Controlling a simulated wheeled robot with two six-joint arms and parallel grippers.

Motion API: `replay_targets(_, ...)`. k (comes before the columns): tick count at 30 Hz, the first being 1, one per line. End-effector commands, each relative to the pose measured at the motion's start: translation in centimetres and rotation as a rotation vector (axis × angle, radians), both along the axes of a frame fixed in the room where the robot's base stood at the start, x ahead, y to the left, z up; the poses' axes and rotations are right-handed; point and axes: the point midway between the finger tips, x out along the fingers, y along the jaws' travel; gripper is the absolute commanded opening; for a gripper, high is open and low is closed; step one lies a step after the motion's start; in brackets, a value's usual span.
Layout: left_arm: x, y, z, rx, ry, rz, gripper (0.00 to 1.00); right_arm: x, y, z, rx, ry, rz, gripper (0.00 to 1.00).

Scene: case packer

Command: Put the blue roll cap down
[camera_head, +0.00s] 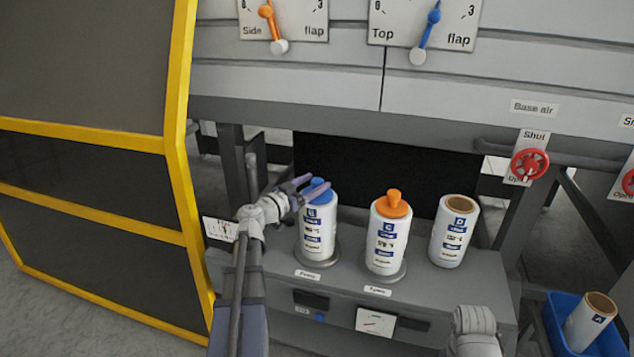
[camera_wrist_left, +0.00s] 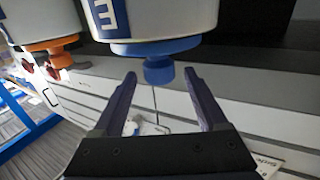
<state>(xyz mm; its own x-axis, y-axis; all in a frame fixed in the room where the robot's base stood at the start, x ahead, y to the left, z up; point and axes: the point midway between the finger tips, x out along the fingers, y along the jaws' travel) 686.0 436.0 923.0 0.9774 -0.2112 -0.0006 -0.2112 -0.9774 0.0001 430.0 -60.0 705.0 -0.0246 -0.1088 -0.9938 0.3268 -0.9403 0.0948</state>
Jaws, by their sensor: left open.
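The blue roll cap (camera_head: 319,189) sits on top of the left white roll (camera_head: 318,230), which stands upright on a round base on the grey shelf. In the left wrist view the blue cap (camera_wrist_left: 157,48) is seated against the roll's end, with its knob sticking out. My left gripper (camera_head: 309,185) is open at the cap. In the wrist view its two dark fingers (camera_wrist_left: 160,76) lie either side of the knob, with a gap on each side. My right gripper is out of view; only a grey part of that arm shows at the lower right.
A roll with an orange cap (camera_head: 387,235) stands to the right, then an uncapped roll (camera_head: 454,231). Another uncapped roll (camera_head: 590,322) leans in a blue bin (camera_head: 552,311). A yellow-framed guard (camera_head: 178,120) stands close on the left. Dials and a red valve wheel (camera_head: 529,164) are behind.

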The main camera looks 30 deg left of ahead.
Motion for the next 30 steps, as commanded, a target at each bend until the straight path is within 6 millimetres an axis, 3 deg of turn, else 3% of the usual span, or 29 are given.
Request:
replay_targets(6, -4.9, 0.9, 0.0, 0.000, 0.000, 0.004, 0.75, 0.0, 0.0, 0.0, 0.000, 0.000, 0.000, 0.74)
replay_targets(13, -8.5, 1.7, 0.0, 0.000, 0.000, 0.003, 0.75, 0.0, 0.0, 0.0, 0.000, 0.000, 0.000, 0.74)
replay_targets(19, -9.9, 2.1, 0.0, 0.000, 0.000, 0.001, 0.75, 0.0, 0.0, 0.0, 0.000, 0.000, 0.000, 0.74)
replay_targets(30, -10.0, 2.0, -0.1, -0.001, 0.002, -0.003, 0.75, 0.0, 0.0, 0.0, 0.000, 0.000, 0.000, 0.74)
